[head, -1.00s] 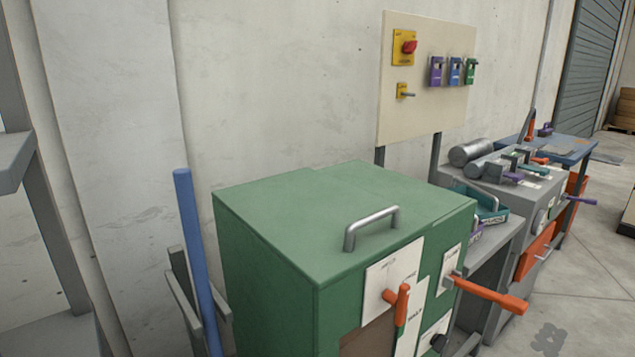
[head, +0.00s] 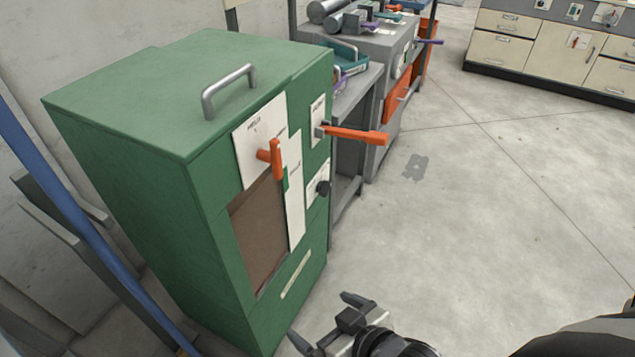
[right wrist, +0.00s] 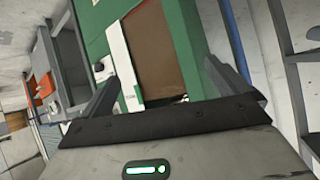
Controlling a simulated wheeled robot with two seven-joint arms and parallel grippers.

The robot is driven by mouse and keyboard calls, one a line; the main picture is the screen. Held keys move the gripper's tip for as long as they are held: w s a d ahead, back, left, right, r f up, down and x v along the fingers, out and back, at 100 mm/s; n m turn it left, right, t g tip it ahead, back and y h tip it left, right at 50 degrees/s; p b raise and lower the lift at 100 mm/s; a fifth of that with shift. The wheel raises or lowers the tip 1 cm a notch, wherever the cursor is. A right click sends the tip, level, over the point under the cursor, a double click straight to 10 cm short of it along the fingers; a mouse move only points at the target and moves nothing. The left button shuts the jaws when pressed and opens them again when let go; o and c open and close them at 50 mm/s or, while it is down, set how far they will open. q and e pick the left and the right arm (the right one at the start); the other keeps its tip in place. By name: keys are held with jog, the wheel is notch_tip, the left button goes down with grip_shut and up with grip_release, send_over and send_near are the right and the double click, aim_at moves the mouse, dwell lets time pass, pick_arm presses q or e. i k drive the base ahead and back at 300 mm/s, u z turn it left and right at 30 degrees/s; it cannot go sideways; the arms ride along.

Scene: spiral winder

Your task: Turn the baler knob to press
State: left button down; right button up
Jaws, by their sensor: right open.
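The green baler (head: 130,120) stands at the left of the head view. A black round knob (head: 323,187) sits on a white plate on its front, right of the brown window. An orange handle (head: 276,157) hangs down from a plate above the window. A longer orange lever (head: 355,135) sticks out to the right. The plates' lettering is too small to read surely. My right gripper (head: 326,320) is open and empty, in front of the baler and below the knob. In the right wrist view its fingers frame the baler's window (right wrist: 150,45). My left gripper is not in view.
A grey bench (head: 365,85) with teal and purple items stands beyond the baler. A blue post (head: 75,215) stands at the left. Cream drawer cabinets (head: 540,45) are at the back right. The floor (head: 490,200) right of the baler is open.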

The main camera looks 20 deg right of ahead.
aim_at(323, 188)
jog(key=u, duration=2.15)
jog(key=k, duration=1)
jog(key=z, duration=1.65)
jog(key=i, duration=0.5)
